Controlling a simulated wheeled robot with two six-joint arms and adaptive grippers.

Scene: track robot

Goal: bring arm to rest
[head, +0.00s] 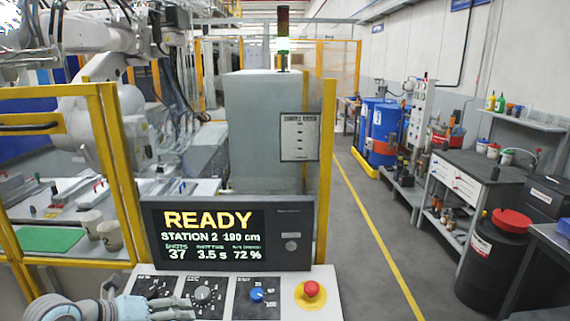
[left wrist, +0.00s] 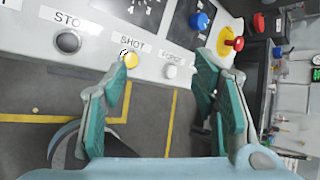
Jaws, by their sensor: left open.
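My left gripper (head: 172,307) shows at the bottom left of the head view, low over the front of a control panel (head: 242,300). In the left wrist view the same gripper (left wrist: 160,70) has its two teal-padded fingers spread, with nothing between them. Beyond the fingers is the panel's front edge, with a yellow button (left wrist: 130,60) under the word SHOT, a grey button (left wrist: 68,42) and a white button (left wrist: 170,71). From these views I cannot tell how far the fingertips are from the panel. My right gripper is in neither view.
A display reading READY (head: 210,225) stands behind the panel. A red mushroom button (head: 311,289) and a blue knob (head: 257,294) stick up from the panel. Yellow fence posts (head: 326,185) enclose the left cell. An open aisle (head: 378,250) runs right; a black drum (head: 492,262) stands beyond.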

